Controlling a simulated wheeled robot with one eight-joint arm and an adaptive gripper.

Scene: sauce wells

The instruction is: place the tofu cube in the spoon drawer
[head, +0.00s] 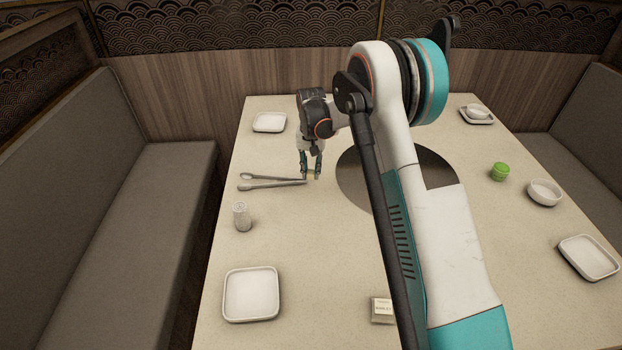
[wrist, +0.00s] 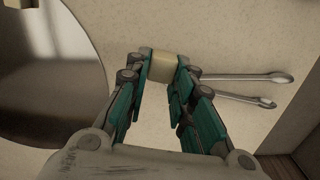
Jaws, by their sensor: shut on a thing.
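My gripper (head: 311,176) is over the table, just left of a dark round disc. In the wrist view its two fingers are shut on a small cream block (wrist: 162,67), which looks like the tofu cube. In the head view the fingers mostly hide the block, and I cannot tell whether it touches the table. Two long metal utensils with spoon-like ends (head: 262,182) lie beside the gripper to its left; they also show in the wrist view (wrist: 250,78), right of the block. I see no drawer in either view.
The dark disc (head: 352,178) is partly behind my arm. A shaker (head: 241,216) and white dishes (head: 251,294) (head: 269,122) stand on the left. A small labelled box (head: 381,310) is near the front.

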